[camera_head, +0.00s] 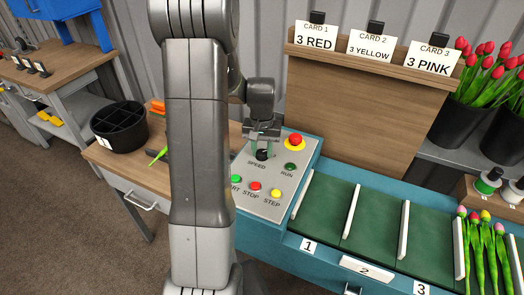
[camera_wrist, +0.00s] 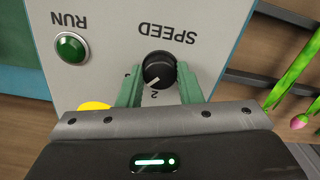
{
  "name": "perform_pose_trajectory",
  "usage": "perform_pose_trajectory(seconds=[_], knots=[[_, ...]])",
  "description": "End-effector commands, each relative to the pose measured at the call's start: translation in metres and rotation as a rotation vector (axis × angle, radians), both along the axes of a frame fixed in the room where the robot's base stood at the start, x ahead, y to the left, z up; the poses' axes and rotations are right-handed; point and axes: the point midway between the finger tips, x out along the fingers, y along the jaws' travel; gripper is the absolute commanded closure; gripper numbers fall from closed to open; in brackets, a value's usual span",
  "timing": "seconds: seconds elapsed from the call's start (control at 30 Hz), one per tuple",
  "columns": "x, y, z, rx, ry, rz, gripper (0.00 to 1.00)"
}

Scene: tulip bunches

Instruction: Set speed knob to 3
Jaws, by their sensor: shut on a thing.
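The other scale numbers are mostly hidden by the fingers. My gripper (camera_head: 262,143) reaches down over the panel. Its two green fingers (camera_wrist: 159,86) stand on either side of the knob, shut on it.
The panel also holds a red stop button on yellow (camera_head: 295,141), a green RUN button (camera_head: 290,167), and START, STOP (camera_head: 254,186) and STEP (camera_head: 276,194) buttons close by. A green conveyor (camera_head: 325,205) with white dividers lies to the right. A black divided bucket (camera_head: 120,128) stands left.

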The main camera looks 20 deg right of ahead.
Motion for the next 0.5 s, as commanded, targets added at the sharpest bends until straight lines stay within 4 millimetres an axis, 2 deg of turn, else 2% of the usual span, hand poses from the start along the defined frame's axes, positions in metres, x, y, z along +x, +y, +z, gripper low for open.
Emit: perform_pose_trajectory(seconds=[0.2,0.5], knots=[[0.0006,-0.0003,0.0003,-0.001,-0.002,-0.166,0.91],[0.0009,-0.0002,0.0006,-0.002,-0.002,-0.311,0.91]])
